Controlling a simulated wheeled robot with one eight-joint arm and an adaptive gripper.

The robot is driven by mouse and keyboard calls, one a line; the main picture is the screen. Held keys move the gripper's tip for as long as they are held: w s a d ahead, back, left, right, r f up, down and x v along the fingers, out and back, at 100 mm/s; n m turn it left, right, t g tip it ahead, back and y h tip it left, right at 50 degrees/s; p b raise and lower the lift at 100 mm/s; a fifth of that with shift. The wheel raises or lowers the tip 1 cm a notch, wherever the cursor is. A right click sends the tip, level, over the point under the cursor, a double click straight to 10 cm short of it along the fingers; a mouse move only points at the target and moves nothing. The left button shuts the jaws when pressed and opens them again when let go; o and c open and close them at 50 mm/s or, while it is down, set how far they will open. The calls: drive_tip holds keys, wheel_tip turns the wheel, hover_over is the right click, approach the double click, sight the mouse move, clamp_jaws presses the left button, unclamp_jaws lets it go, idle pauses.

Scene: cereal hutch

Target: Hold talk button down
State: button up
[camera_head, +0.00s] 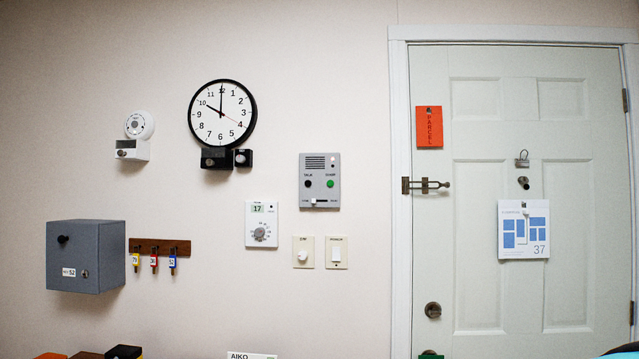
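A grey intercom panel (319,195) is mounted on the wall, left of the door. It has a speaker grille at its top left and a small light at its top right. The black talk button (308,184) sits on its left half under a small label. A green button (330,184) sits to the right of it. A slider with a pale knob (313,201) runs along the panel's lower edge. Nothing touches the panel. Whether the talk button is pressed in is too small to tell. My gripper is not in view.
A thermostat (262,234), a dimmer (303,252) and a switch (336,252) are below the panel. A clock (222,112), key rack (160,247) and grey box (86,256) are to the left. The closed door (560,85) is to the right.

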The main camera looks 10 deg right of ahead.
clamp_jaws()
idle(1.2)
